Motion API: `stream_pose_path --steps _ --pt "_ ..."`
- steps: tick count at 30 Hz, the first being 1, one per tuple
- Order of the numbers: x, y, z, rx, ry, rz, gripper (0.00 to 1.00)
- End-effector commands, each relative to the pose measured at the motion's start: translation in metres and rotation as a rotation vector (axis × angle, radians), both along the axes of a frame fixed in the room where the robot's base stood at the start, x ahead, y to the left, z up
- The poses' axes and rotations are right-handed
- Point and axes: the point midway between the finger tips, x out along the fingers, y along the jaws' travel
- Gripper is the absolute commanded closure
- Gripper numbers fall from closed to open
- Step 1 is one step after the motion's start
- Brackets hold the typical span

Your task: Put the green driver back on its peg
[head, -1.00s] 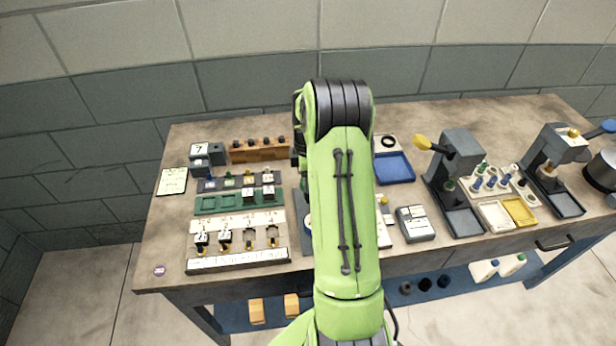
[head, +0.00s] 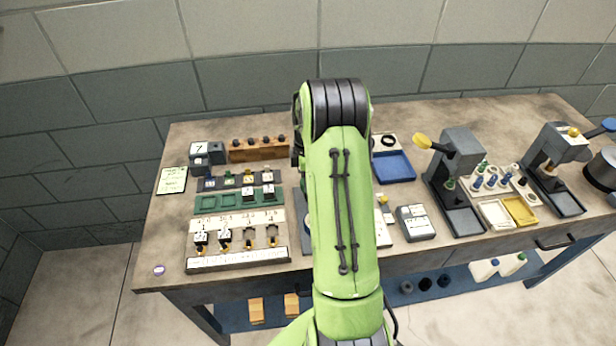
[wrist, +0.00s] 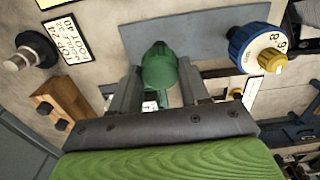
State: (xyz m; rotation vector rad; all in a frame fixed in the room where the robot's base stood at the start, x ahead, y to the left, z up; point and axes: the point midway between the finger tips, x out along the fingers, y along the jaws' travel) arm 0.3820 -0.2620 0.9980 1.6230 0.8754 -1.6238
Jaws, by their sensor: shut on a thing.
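In the wrist view, my gripper (wrist: 158,84) is shut on the green driver (wrist: 160,68). The rest of the driver is largely hidden behind that end and the fingers. A grey flat plate (wrist: 205,32) lies beyond it. In the head view, my raised arm hides the gripper and the driver. I cannot tell which peg belongs to the driver.
A wooden block (head: 260,155) with several dark knobs stands at the back left; it also shows in the wrist view (wrist: 47,93). A blue dial with a yellow knob (wrist: 255,48) is close on the right. A blue tray (head: 394,167) and two presses (head: 460,150) stand right of my arm.

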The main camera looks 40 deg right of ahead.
Motion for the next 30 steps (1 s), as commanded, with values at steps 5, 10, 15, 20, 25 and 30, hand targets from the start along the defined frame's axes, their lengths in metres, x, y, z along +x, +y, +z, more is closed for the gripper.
stream_pose_path --steps 5,10,15,20,25,30 --pt "0.000 0.000 0.000 0.000 0.000 0.000 0.99" --pt "0.000 0.000 -0.001 0.000 0.000 0.000 0.99" --pt "0.000 0.000 -0.004 0.000 0.000 0.001 0.99" --pt "0.000 0.000 -0.008 0.001 -0.001 0.001 0.99" --pt "0.000 0.000 -0.011 0.000 -0.001 0.001 0.99" --pt "0.001 0.001 -0.015 0.000 -0.001 0.001 0.99"
